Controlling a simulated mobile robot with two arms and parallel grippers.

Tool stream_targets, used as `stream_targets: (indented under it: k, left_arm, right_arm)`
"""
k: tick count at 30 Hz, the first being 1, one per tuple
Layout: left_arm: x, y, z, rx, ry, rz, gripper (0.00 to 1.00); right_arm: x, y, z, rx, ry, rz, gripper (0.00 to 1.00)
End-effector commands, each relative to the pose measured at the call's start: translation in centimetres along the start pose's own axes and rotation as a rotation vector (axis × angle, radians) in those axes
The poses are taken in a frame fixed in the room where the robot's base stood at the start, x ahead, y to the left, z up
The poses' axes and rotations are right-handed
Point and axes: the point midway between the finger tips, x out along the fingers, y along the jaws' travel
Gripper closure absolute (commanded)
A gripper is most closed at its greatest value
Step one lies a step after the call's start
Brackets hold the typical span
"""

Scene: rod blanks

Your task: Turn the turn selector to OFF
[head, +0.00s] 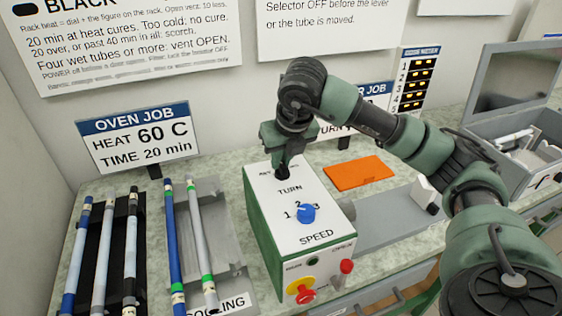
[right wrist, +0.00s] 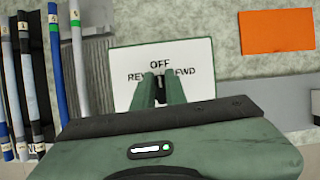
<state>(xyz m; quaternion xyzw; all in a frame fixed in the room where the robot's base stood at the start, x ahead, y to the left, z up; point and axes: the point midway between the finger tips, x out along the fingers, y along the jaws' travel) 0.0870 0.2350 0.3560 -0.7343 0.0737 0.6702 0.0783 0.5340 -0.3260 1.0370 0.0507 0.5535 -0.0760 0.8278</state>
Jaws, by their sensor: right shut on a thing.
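The control box (head: 268,199) has a white top and green sides and stands on the bench. My right gripper (head: 283,172) points down at its far end, above the word TURN, and is shut on the dark turn selector (head: 282,177). In the right wrist view the fingers (right wrist: 159,84) close around the selector. The labels OFF, REV and FWD on the white panel (right wrist: 125,60) show around it, OFF at the top. The fingers hide most of the selector, so I cannot tell where it points. My left gripper is not in view.
A blue speed knob (head: 306,213), a yellow-and-red button (head: 300,289) and a red button (head: 346,266) sit on the box's near part. Racks with several rods (head: 130,250) stand left. An orange mat (head: 358,173) and an open grey case (head: 500,150) are to the right.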

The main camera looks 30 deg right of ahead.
Motion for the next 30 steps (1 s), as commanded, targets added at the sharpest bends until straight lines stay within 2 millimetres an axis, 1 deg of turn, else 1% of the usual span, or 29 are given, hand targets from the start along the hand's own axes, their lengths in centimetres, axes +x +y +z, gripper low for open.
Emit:
stream_targets:
  k: [8, 19, 20, 21, 22, 30]
  left_arm:
    - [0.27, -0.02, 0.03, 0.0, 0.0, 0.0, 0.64]
    - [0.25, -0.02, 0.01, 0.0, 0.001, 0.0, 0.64]
    - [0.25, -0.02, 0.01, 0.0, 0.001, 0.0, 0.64]
    - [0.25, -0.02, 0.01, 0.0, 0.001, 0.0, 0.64]
    - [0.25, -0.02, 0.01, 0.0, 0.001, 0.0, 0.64]
    - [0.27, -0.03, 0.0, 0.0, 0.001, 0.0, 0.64]
  right_arm:
    - [-0.17, -0.06, 0.21, 0.049, -0.006, -0.019, 1.0]
    - [-0.21, -0.09, 0.24, 0.052, -0.006, -0.02, 1.0]
    - [-0.21, -0.09, 0.24, 0.052, -0.006, -0.02, 0.85]
    - [-0.2, -0.09, 0.24, 0.052, -0.006, -0.02, 0.73]
    - [-0.19, -0.09, 0.23, 0.052, -0.006, -0.02, 0.65]
    - [-0.09, -0.05, 0.09, 0.05, -0.002, -0.02, 0.65]
